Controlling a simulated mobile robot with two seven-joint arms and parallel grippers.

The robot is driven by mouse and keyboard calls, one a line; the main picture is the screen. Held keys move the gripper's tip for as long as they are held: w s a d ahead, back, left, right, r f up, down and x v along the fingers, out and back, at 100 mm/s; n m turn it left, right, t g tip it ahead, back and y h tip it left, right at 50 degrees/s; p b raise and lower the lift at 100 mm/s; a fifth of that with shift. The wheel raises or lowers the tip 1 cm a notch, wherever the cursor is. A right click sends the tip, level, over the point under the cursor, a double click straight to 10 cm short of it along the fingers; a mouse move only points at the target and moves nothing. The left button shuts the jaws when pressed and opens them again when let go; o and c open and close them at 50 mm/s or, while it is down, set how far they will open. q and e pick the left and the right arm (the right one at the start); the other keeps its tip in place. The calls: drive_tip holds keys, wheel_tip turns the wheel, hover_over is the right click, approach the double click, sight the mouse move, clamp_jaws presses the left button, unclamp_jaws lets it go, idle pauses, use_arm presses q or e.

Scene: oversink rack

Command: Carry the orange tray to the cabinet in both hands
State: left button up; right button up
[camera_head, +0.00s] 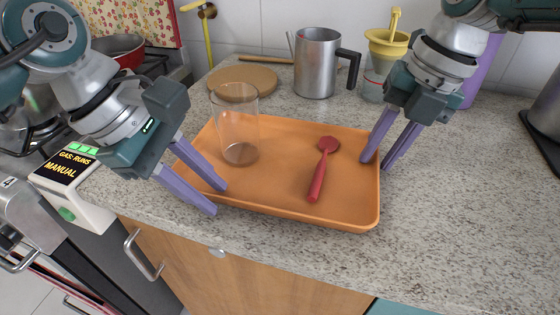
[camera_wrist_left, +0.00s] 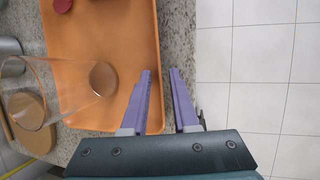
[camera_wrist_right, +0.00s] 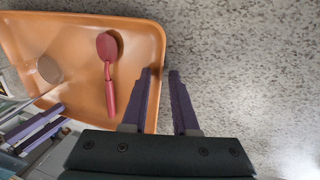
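The orange tray (camera_head: 275,185) lies flat on the granite counter. It holds a clear glass (camera_head: 238,120) standing at the left and a red spoon (camera_head: 319,175) lying at the right. My left gripper (camera_head: 218,199) is at the tray's near left corner, its fingers apart, one inside the rim and one outside. My right gripper (camera_head: 376,162) is at the tray's right side, one finger inside the rim and one outside. In both wrist views a gap shows between the fingers (camera_wrist_left: 160,71) (camera_wrist_right: 160,71), with the tray's edge running between them.
A gas sign box (camera_head: 68,180) is at the left by the stove.

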use_arm(q)
clamp_jaws()
use_arm(e)
clamp_jaws()
use_arm(q)
drive_tip(key=shift+a+f, duration=0.1)
use_arm(e)
drive_tip(key=shift+a, duration=0.1)
idle(0.7)
